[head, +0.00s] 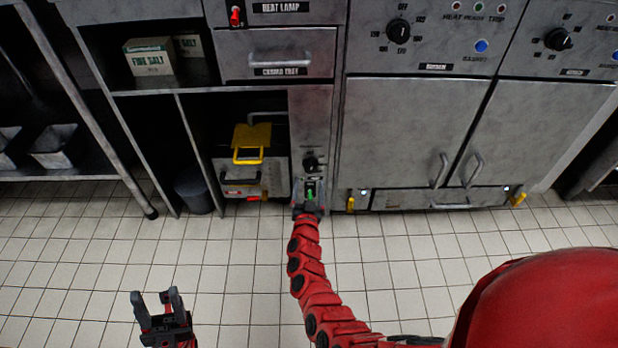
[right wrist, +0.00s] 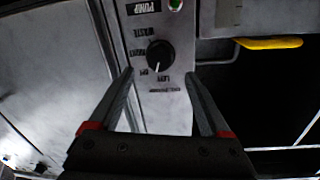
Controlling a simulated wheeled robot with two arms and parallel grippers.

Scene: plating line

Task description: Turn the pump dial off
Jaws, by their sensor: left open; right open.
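The pump dial (right wrist: 160,54) is a round black knob with a white pointer line on a grey panel labelled PUMP, seen upside down in the right wrist view. The pointer aims down in that picture, near the printed OFF and LEFT; I cannot tell exactly which. It also shows in the head view (head: 311,163). My right gripper (right wrist: 159,74) is open, its fingers on either side below the dial, apart from it. In the head view, my right gripper (head: 308,203) is low in front of the panel. My left gripper (head: 155,298) is open and empty above the floor.
A yellow handle (right wrist: 268,43) sticks out beside the panel. A fryer bay with a yellow part (head: 252,135) lies left of the panel. Steel doors (head: 410,130) stand to the right. The tiled floor (head: 80,250) is clear.

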